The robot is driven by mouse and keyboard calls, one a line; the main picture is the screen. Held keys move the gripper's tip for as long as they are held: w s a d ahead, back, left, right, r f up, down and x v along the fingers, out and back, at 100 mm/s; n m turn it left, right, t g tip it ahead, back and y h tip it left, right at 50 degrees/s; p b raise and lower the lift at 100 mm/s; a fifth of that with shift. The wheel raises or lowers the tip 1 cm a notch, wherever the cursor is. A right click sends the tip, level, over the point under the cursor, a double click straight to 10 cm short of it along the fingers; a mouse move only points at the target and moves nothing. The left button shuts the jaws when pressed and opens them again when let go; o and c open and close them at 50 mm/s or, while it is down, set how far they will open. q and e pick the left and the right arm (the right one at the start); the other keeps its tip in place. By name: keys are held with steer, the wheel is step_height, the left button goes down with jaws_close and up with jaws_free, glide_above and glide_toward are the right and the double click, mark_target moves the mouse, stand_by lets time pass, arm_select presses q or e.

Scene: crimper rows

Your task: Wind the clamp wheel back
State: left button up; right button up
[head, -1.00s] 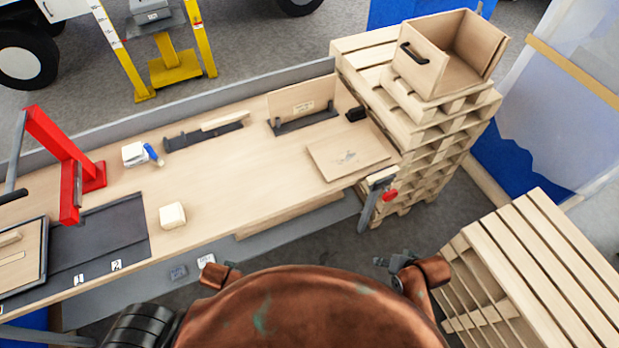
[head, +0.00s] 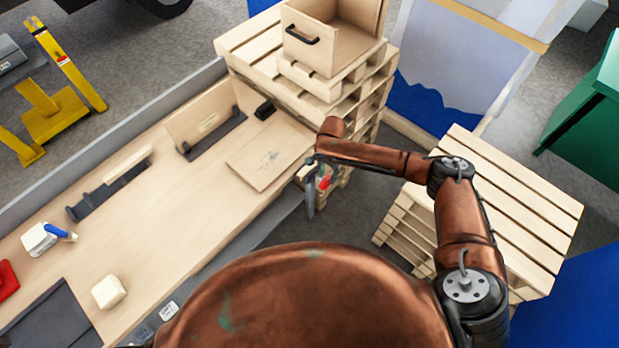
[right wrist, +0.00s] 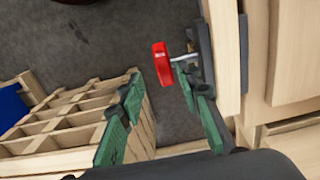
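The clamp (head: 309,197) is fixed at the right end of the workbench, and its red wheel (head: 325,183) shows beside my right gripper (head: 314,166). In the right wrist view the red wheel (right wrist: 161,64) sits on a metal screw that runs to the dark clamp body (right wrist: 203,58) at the bench edge. My right gripper (right wrist: 158,88) is open with green fingers spread. The wheel lies beyond the fingertips, with nothing visibly held between them. My left gripper is out of view.
The wooden workbench (head: 187,215) holds a thin board (head: 268,158), a white block (head: 109,291) and a blue-handled tool. Stacked pallets (head: 349,98) stand behind the bench end. Another slatted pallet stack (head: 520,215) stands to the right, close to my right arm.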

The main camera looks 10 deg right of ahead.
mark_target(325, 183)
steer(key=f, duration=0.7)
steer(key=shift+w+a+f, duration=0.15)
steer(key=shift+a+f, duration=0.1)
steer(key=shift+f, duration=0.05)
steer(key=shift+c, duration=0.7)
jaws_close()
